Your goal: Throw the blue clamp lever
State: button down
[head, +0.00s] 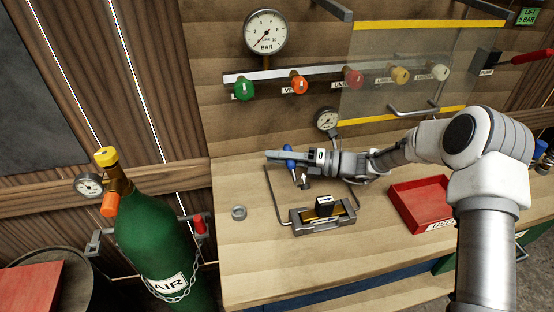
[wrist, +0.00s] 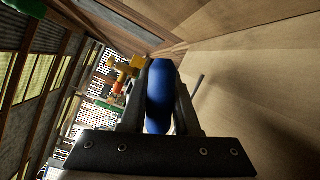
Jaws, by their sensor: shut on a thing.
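My gripper (head: 274,156) reaches in from the right above the workbench, level and pointing left. It is shut on the blue clamp lever (head: 289,163). In the wrist view the blue lever handle (wrist: 159,96) fills the space between the two dark fingers. The lever slants down to the right toward the grey clamp (head: 322,217) on the bench.
A red tray (head: 421,203) stands right of the clamp, below my forearm. A grey ring (head: 239,212) lies to the left. A small gauge (head: 327,120) and a clear panel (head: 415,70) are behind. A green air cylinder (head: 160,245) stands left of the bench.

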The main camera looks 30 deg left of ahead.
jog(key=s+d+r+n+g+y, duration=0.2)
jog(key=r+n, duration=0.3)
jog(key=n, duration=0.5)
jog(key=shift+s+d+n+g+y, duration=0.3)
jog(key=shift+s+d+g, duration=0.2)
jog(key=shift+s+g, duration=0.3)
jog(key=c, duration=0.7)
grip_release()
jog(key=shift+o, duration=0.2)
jog(key=d+r, duration=0.3)
jog(key=w+d+r+p, duration=0.1)
jog(key=d+r, duration=0.3)
jog(key=w+d+r+p, duration=0.1)
jog(key=d+r, duration=0.3)
jog(key=shift+w+d, duration=0.15)
jog(key=shift+d, duration=0.1)
